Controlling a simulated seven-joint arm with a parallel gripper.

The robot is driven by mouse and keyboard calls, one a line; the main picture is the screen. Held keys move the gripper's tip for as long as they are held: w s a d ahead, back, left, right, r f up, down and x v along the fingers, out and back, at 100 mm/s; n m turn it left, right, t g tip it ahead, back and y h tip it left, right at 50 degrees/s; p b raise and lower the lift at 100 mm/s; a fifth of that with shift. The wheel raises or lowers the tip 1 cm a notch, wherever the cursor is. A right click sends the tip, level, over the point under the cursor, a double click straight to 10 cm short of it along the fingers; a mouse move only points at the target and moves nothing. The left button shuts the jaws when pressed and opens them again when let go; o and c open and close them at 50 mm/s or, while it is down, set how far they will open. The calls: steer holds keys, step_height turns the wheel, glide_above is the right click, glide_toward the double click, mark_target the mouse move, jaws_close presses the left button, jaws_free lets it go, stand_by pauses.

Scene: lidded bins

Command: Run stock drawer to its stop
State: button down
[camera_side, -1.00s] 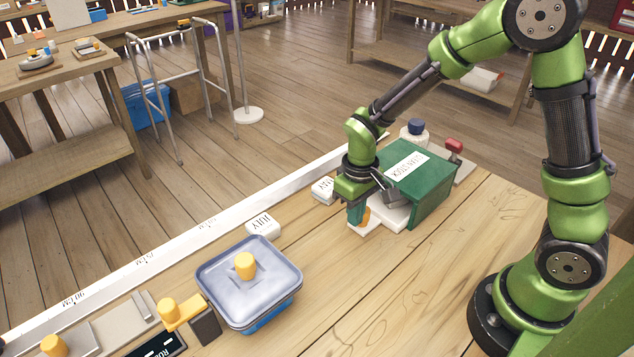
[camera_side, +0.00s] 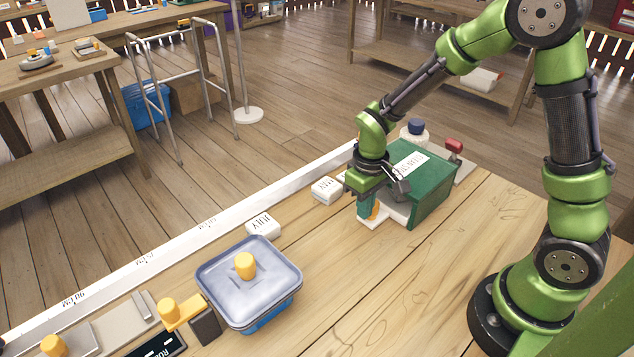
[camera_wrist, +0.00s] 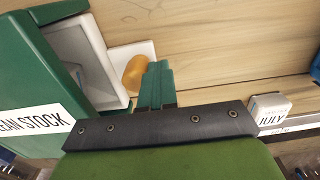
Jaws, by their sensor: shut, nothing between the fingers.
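The green box (camera_side: 432,188), labelled CLEAN STOCK, stands on the bench with a white drawer (camera_side: 397,212) partly out of its left side. An orange knob (camera_side: 375,211) stands on the drawer's outer end. My gripper (camera_side: 365,205) is shut and empty, its fingers pointing down on the knob's outer side. In the wrist view, the green fingertips (camera_wrist: 154,84) are right beside the knob (camera_wrist: 136,72) and appear to touch it. The knob lies between the fingers and the drawer's open tray (camera_wrist: 84,62). The drawer's inner part is hidden in the box.
Small white blocks marked JULY (camera_side: 262,227) and MAY (camera_side: 325,190) lie by the long white ruler (camera_side: 180,236). A blue bin with a clear lid (camera_side: 250,280) stands nearer the front. A blue-capped bottle (camera_side: 414,131) and a red-knobbed item (camera_side: 454,148) are behind the box.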

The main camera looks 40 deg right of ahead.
steer(key=shift+d, duration=0.25)
steer(key=shift+a, duration=0.8)
step_height(320, 180, up, 7)
stand_by(0.5)
steer(key=s+r+m+t+y, duration=0.2)
steer(key=s+r+m+t, duration=0.2)
steer(key=s+r+t, duration=0.3)
steer(key=shift+s+a+r, duration=0.35)
steer(key=shift+s+r, duration=1.85)
steer(key=shift+r, duration=1.35)
